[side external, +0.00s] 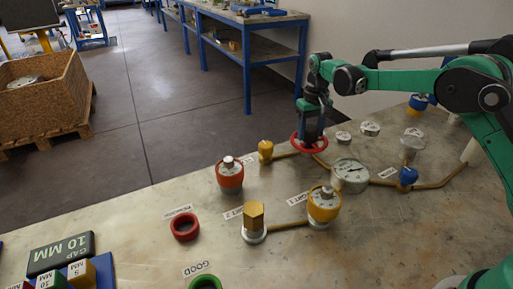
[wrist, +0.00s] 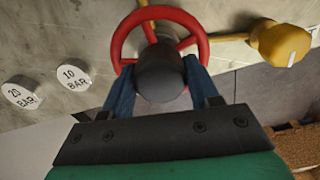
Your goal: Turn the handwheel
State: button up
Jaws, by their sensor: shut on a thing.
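The red handwheel (side external: 299,143) sits on the brass pipe at the back of the work surface, behind the pressure gauge. In the wrist view the handwheel (wrist: 197,42) shows as a red ring with spokes, with a dark round hub (wrist: 160,72) at its near side. My gripper (side external: 311,132) points down over the wheel. In the wrist view, my gripper's two blue fingers (wrist: 160,85) lie on either side of the hub, shut on it. The fingertips are partly hidden by the hub and the ring.
A yellow valve knob (side external: 265,150) stands close left of the wheel. The pressure gauge (side external: 350,175) stands in front of it. Weights marked 10 BAR (wrist: 73,77) and 25 BAR (wrist: 21,92) lie nearby. An orange-topped vessel (side external: 229,176) and a yellow one (side external: 323,205) stand nearer the front.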

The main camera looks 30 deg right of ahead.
aim_at(311, 127)
jog(key=shift+m, duration=0.6)
jog(key=o, duration=1.3)
jog(key=shift+c, duration=0.2)
jog(key=shift+r, duration=2.85)
